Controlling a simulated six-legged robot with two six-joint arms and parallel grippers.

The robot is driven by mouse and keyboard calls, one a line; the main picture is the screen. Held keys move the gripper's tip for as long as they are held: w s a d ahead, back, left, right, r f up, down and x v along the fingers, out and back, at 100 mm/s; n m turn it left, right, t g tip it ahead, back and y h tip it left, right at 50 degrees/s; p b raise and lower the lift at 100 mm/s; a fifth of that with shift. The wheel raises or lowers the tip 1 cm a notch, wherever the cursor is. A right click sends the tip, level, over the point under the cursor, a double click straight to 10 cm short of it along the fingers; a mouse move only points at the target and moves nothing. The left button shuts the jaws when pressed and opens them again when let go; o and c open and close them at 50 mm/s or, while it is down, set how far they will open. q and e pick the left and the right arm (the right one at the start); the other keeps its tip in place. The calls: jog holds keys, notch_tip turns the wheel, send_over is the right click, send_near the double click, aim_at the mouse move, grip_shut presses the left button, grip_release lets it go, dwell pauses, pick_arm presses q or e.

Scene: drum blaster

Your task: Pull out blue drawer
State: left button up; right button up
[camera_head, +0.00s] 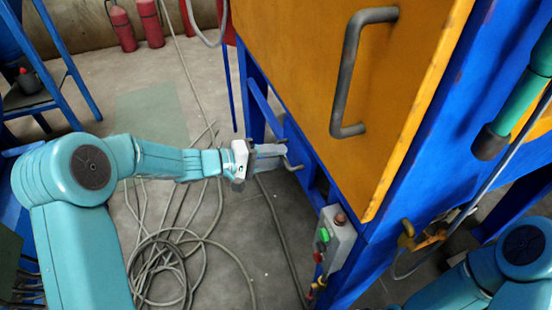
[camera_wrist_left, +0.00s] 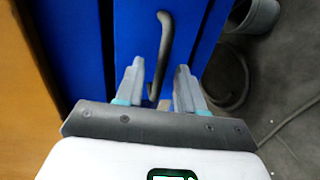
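The blue drawer front (camera_wrist_left: 132,32) fills the upper middle of the left wrist view, with a dark curved handle (camera_wrist_left: 163,45) on it. In the head view the drawer front (camera_head: 305,158) is low on the blue frame, largely hidden, and the handle (camera_head: 292,165) shows at my left gripper's tips. My left gripper (camera_head: 270,153) is open at the handle. In the left wrist view its two fingers (camera_wrist_left: 159,68) stand on either side of the handle's near end, with gaps visible. Contact cannot be made out. My right gripper is out of view; only part of that arm shows.
A large orange panel (camera_head: 415,80) with a grey handle (camera_head: 346,75) stands above the drawer. A control box (camera_head: 336,242) juts out below right of it. Cables (camera_head: 170,255) lie on the floor. Red extinguishers (camera_head: 122,27) stand at the back.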

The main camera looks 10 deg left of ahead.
pick_arm(q)
jog(key=shift+w+d, duration=0.2)
jog(key=shift+d, duration=0.1)
jog(key=shift+f, duration=0.1)
grip_shut()
jog(key=f+b+v, duration=0.3)
jog(key=v, duration=1.3)
jog(key=shift+s+a+b, duration=0.25)
jog(key=shift+a+b, duration=0.1)
jog(key=shift+a, duration=0.1)
grip_release()
